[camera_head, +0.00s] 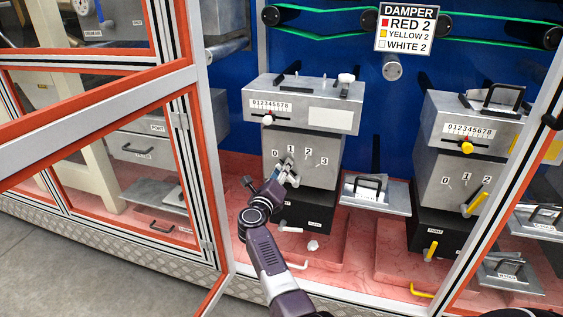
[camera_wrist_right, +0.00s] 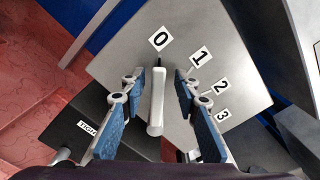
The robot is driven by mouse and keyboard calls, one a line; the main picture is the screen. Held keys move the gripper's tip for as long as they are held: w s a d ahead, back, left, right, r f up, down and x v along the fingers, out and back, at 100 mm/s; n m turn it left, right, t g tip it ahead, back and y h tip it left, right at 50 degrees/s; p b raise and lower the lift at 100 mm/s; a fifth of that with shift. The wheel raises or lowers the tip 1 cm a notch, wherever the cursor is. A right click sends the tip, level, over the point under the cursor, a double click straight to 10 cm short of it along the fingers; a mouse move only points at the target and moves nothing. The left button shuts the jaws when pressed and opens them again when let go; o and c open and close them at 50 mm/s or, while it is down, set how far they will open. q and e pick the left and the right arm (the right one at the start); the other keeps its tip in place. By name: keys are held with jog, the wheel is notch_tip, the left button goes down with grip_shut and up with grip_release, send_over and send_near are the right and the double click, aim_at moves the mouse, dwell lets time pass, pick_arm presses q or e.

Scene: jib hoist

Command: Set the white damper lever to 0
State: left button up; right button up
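The white damper lever (camera_wrist_right: 157,100) shows in the right wrist view on the front of a grey box (camera_wrist_right: 230,60). The lever's far end is just below the 0 plate; the exact setting is hard to tell. My right gripper (camera_wrist_right: 157,105) is open around the lever, one finger on each side with gaps. In the head view, the right gripper (camera_head: 285,172) is before the box (camera_head: 315,165) and hides most of the lever. My left gripper is not in view.
A sign (camera_head: 405,29) reads DAMPER, RED 2, YELLOW 2, WHITE 2. A second box (camera_head: 450,170) with a yellow lever (camera_head: 475,203) stands at the right. An orange-edged door frame (camera_head: 195,120) is left of my right arm. A grey upright (camera_head: 500,210) is at the right.

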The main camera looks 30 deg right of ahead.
aim_at(285, 137)
notch_tip(285, 137, up, 9)
jog(key=shift+r, duration=0.2)
dwell(0.3)
